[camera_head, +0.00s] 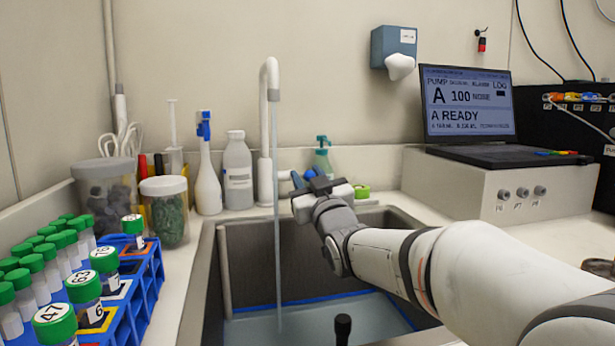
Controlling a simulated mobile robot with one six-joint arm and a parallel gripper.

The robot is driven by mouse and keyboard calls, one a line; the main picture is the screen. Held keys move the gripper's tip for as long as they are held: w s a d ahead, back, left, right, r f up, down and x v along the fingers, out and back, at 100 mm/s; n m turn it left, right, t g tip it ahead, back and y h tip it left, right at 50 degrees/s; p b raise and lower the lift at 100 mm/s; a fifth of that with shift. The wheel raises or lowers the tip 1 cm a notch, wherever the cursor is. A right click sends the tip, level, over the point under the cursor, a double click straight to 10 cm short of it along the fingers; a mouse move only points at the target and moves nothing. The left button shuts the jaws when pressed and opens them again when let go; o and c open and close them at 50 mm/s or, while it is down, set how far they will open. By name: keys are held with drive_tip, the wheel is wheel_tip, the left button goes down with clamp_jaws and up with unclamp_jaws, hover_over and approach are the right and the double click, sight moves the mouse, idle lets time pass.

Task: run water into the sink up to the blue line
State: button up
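The white tap (265,130) stands behind the steel sink (205,285), and a water stream (276,220) runs from its spout into the basin. Water (365,316) covers the bottom of the sink. The blue line (290,303) runs along the basin's inner walls; the water surface lies close to it, apparently just below. My gripper (308,182) is at the tap's side, by a blue part that looks like the lever (297,180). Its fingers are small and partly hidden, so I cannot tell whether they are open, shut or touching the lever.
A black upright knob (343,326) stands in the sink. A blue rack (150,275) of green-capped tubes is at left, a laptop (468,105) at right.

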drive_tip(key=v, duration=0.7)
drive_tip(key=shift+p, duration=0.45)
idle(6.8)
